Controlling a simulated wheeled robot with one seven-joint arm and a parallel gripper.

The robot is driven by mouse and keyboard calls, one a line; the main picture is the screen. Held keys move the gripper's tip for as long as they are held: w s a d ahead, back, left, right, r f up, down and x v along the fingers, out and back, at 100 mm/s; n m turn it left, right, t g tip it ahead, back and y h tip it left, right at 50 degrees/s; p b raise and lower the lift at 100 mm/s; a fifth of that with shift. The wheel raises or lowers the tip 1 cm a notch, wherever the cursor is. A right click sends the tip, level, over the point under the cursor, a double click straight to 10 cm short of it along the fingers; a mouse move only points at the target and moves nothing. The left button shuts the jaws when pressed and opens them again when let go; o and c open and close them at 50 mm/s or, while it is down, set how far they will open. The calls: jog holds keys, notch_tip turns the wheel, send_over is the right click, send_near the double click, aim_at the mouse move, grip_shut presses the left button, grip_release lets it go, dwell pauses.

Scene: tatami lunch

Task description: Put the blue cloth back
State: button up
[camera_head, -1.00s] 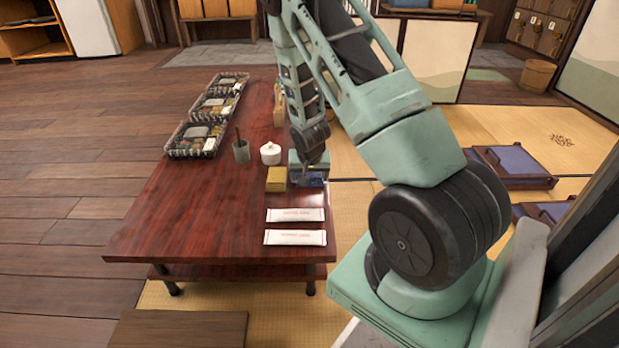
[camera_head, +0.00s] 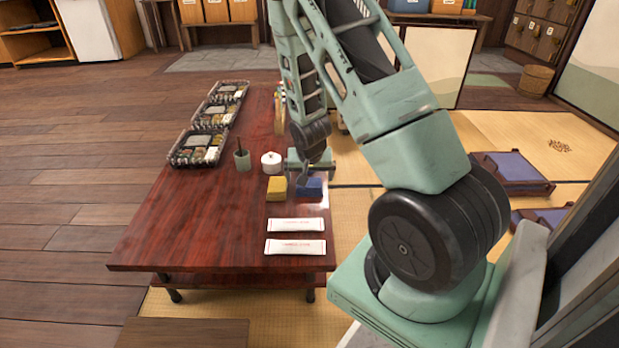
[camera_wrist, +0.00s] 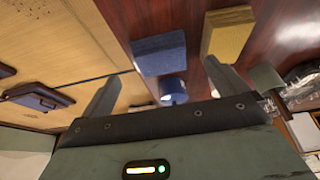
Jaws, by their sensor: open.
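The blue cloth (camera_head: 311,187) lies as a folded block on the dark red table at its right edge, right beside the yellow cloth (camera_head: 276,188). In the wrist view the blue cloth (camera_wrist: 160,52) is past the fingertips, with the yellow cloth (camera_wrist: 228,33) to its right. My gripper (camera_head: 309,173) is just beyond and above the blue cloth in the head view. In the wrist view my gripper (camera_wrist: 163,78) has its fingers spread wide and holds no cloth. A small blue round object (camera_wrist: 172,90) shows between the fingers; I cannot tell what it is.
The low table (camera_head: 190,240) carries two white paper packets (camera_head: 295,235), a white lidded pot (camera_head: 271,162), a grey-green cup (camera_head: 242,160) and several bento boxes (camera_head: 196,148). Blue floor cushions (camera_head: 515,167) lie to the right. The table's front left is clear.

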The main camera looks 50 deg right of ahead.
jog(key=p+v, duration=0.2)
jog(key=v, duration=0.4)
jog(key=a+r+n+y, duration=0.2)
jog(key=a+r+n, duration=0.15)
jog(key=a, duration=0.75)
jog(key=a+r+n+y, duration=0.1)
jog(key=a+r+n, duration=0.25)
jog(key=a, duration=0.75)
jog(key=s+a+r+n+g, duration=0.1)
jog(key=s+a+r+n, duration=0.2)
jog(key=s+a, duration=0.3)
jog(key=s+a+r+n+g, duration=0.1)
jog(key=s+a+r+n, duration=0.2)
jog(key=s+a, duration=0.3)
jog(key=s+a+r+n+g+y, duration=0.1)
jog(key=s+a+r+n, duration=0.3)
jog(key=s+a, duration=0.2)
jog(key=shift+s+n, duration=0.3)
jog(key=shift+s, duration=0.45)
jog(key=shift+a+r, duration=0.1)
notch_tip(320, 180, up, 38)
jog(key=p, duration=3.7)
jog(key=shift+p, duration=0.3)
